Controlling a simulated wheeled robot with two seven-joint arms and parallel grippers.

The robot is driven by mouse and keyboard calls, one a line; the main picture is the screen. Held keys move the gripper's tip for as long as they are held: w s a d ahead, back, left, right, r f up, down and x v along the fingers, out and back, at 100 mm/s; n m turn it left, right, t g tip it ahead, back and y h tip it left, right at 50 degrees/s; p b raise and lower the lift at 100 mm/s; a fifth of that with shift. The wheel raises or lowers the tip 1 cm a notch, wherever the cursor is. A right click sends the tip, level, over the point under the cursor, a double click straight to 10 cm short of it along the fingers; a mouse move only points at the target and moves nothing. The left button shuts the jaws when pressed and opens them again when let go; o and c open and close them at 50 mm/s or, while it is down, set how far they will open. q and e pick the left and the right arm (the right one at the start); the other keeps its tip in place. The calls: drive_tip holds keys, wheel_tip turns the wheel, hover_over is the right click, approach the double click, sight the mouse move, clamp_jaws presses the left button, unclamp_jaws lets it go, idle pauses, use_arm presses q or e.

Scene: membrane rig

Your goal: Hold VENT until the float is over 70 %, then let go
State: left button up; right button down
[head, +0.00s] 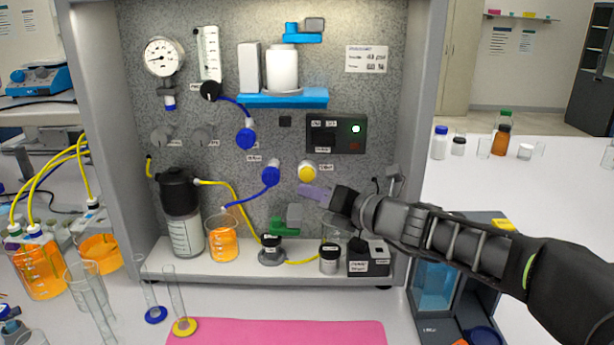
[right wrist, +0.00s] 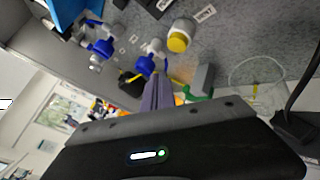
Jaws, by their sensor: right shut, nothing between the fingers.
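The button also shows in the right wrist view (right wrist: 178,42). The float tube (head: 208,52) is a clear upright scale at the panel's upper left; its float level is too small to read. My right gripper (head: 303,190) is shut and empty, its purple-grey fingers just below the yellow button. In the right wrist view the fingertips (right wrist: 158,80) appear apart from the button. My left gripper is not in view.
Blue-capped valves (head: 271,174) sit left of the button. A black switch box with a green light (head: 336,133) is above it. A green valve (head: 284,227), a beaker of orange liquid (head: 222,241) and a dark-topped bottle (head: 182,215) are lower. A pink mat (head: 275,333) lies in front.

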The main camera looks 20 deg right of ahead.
drive_tip(key=shift+w+d+p, duration=0.2)
drive_tip(key=shift+w+d, duration=0.2)
drive_tip(key=shift+w, duration=0.4)
drive_tip(key=shift+w+d+p, duration=0.15)
drive_tip(key=shift+w+d, duration=0.25)
drive_tip(key=shift+w, duration=0.4)
drive_tip(key=shift+w, duration=0.1)
idle(0.8)
drive_tip(key=shift+w+d, duration=0.2)
drive_tip(key=shift+w, duration=0.1)
drive_tip(key=shift+w+d+p, duration=0.25)
drive_tip(key=shift+w+p, duration=0.1)
drive_tip(key=shift+w, duration=0.1)
idle(2.0)
drive_tip(key=shift+s, duration=0.1)
drive_tip(key=shift+s+a, duration=0.45)
drive_tip(key=shift+s, duration=0.3)
drive_tip(key=shift+s+a+b, duration=0.15)
drive_tip(key=shift+s+a, duration=0.2)
drive_tip(key=shift+s, duration=0.4)
drive_tip(key=shift+s+a+b, duration=0.2)
drive_tip(key=shift+s+a, duration=0.2)
drive_tip(key=shift+s, duration=0.35)
drive_tip(key=shift+s+a+b, duration=0.15)
drive_tip(key=shift+s+a, duration=0.2)
drive_tip(key=shift+s, duration=0.4)
